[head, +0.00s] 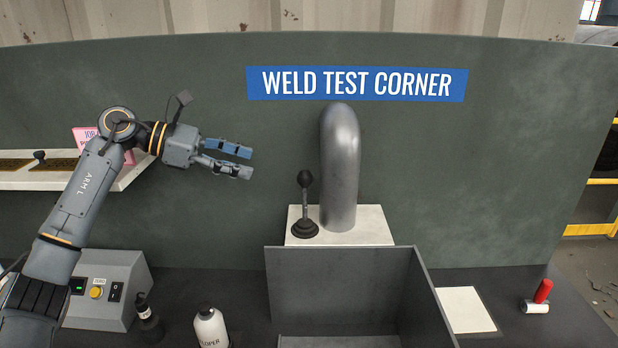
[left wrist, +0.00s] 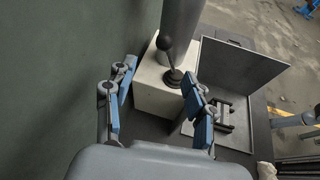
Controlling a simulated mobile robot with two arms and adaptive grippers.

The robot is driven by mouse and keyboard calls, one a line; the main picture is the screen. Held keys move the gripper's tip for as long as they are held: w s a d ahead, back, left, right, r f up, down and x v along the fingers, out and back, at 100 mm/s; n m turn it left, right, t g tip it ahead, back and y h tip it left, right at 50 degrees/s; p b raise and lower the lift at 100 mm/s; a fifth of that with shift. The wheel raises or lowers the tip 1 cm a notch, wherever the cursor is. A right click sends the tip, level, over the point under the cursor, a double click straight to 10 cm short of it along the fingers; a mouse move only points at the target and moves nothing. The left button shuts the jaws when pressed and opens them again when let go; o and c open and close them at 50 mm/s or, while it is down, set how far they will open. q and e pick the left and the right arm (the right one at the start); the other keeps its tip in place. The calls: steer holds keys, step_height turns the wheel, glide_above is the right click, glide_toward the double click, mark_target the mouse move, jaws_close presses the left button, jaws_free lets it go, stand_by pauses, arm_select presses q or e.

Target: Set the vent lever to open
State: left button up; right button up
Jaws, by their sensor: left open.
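The vent lever (head: 305,195) is a thin metal rod with a black ball knob and a black round base. It stands nearly upright on a white block (head: 365,228), beside a grey bent pipe (head: 340,165). My left gripper (head: 249,162) is open and empty, to the left of the lever and slightly higher than its knob in the head view. In the left wrist view the lever (left wrist: 170,60) shows beyond and between the open fingers (left wrist: 158,78), apart from them. No label for the lever's positions is visible. My right gripper does not show clearly.
A grey open box (head: 342,255) stands in front of the block. A control box (head: 110,290), a dark bottle (head: 148,318) and a white bottle (head: 210,328) stand at the front left. A red-and-white item (head: 540,297) lies at the right. A green panel (head: 480,170) rises behind.

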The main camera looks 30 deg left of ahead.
arm_select(q)
steer(key=p, duration=0.2)
glide_toward(298, 176)
steer(key=d, duration=0.2)
steer(key=p+x, duration=0.1)
steer(key=x, duration=0.4)
steer(key=w+a+p+x, duration=0.1)
steer(key=x, duration=0.2)
steer(key=shift+w+d+f+p, duration=0.1)
steer(key=shift+w+f+p, duration=0.2)
steer(key=shift+f, duration=0.2)
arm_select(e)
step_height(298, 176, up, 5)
arm_select(q)
steer(key=shift+s, duration=0.1)
jaws_close()
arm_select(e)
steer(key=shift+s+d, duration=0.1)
